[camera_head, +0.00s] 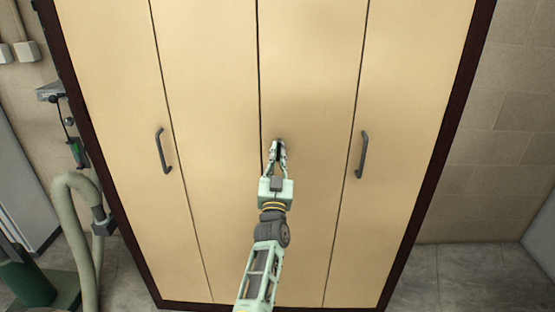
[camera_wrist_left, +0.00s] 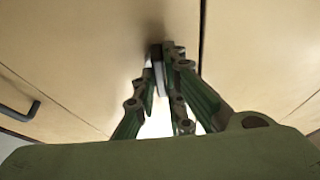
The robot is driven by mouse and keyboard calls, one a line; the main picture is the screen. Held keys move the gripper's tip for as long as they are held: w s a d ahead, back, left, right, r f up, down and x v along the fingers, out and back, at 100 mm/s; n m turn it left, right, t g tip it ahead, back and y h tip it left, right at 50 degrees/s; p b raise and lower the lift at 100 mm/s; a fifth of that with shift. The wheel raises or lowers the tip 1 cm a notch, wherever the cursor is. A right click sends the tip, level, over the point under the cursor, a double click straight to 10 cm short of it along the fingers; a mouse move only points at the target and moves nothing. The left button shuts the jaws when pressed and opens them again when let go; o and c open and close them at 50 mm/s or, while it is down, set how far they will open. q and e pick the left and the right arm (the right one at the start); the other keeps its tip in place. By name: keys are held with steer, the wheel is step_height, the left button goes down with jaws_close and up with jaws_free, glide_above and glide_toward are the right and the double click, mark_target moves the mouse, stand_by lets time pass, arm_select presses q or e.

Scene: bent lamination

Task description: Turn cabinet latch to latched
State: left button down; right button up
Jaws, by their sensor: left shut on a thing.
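The cabinet (camera_head: 215,90) is a tall cream unit with several door panels and a dark brown frame. Its latch (camera_head: 279,142) is a small dark piece just right of the central seam, mostly hidden by my fingers. My left gripper (camera_head: 277,152) reaches up from below to the door face and is shut on the latch. In the left wrist view, the latch (camera_wrist_left: 156,52) shows as a small dark piece between the fingertips of the left gripper (camera_wrist_left: 163,72), beside the dark seam. Its turn angle cannot be told. My right gripper is not in view.
Dark bar handles stand out on the left door (camera_head: 162,150) and right door (camera_head: 362,154). A pale green hose (camera_head: 85,200) and a green machine base (camera_head: 35,280) stand left of the cabinet. The floor at the right (camera_head: 460,275) is clear.

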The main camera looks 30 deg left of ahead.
arm_select(q)
steer(key=shift+d+f+n+y, duration=0.1)
steer(key=shift+n+y, duration=0.2)
steer(key=shift+n, duration=0.5)
steer(key=c, duration=1.8)
jaws_free()
step_height(320, 180, up, 10)
steer(key=shift+r, duration=0.1)
